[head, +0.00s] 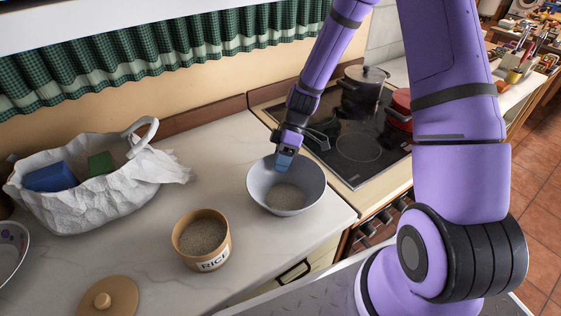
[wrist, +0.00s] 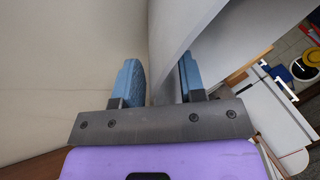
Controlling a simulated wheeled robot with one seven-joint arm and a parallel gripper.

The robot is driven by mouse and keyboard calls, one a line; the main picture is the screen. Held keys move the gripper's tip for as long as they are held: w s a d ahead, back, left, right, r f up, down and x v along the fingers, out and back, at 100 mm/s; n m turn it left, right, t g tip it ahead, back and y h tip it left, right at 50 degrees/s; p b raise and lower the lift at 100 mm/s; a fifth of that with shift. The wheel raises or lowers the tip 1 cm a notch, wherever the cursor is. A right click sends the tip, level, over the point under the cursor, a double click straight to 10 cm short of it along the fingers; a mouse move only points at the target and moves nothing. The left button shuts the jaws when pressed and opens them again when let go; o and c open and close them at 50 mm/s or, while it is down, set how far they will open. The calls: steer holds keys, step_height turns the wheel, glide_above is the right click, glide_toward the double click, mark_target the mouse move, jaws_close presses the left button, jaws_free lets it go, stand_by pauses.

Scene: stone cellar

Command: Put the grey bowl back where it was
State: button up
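The grey bowl (head: 261,196) stands upright on the pale counter near its front right corner, beside the hob. Some grainy beige stuff, like rice, lies in its bottom. My gripper (head: 284,160) is at the bowl's far rim, pointing down. In the wrist view the two blue fingertips of my gripper (wrist: 160,82) are apart, with a gap between them. A smooth grey surface, which looks like the bowl's wall (wrist: 195,28), runs up close to the fingers. I cannot tell whether they touch it.
An open rice tub (head: 215,262) stands left of the bowl, its lid (head: 108,298) lying nearer. A white bag (head: 95,205) with blue and green boxes is at the left. The hob (head: 345,140) on the right holds a steel pot (head: 362,90) and a red pot (head: 400,108).

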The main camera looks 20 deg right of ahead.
steer(key=v, duration=1.2)
steer(key=s+r+m+t+h, duration=0.25)
steer(key=s+r+m, duration=0.2)
steer(key=r, duration=0.65)
steer(key=s+d+r+m+t+h, duration=0.1)
steer(key=s+r+m+t, duration=0.2)
steer(key=s+r, duration=0.4)
steer(key=s+d+r+m+t+h, duration=0.1)
steer(key=s+r+m, duration=0.5)
steer(key=s, duration=0.8)
steer(key=shift+r+t+h, duration=0.55)
steer(key=shift+t+h, duration=0.1)
steer(key=shift+t, duration=0.7)
steer(key=shift+m, duration=0.25)
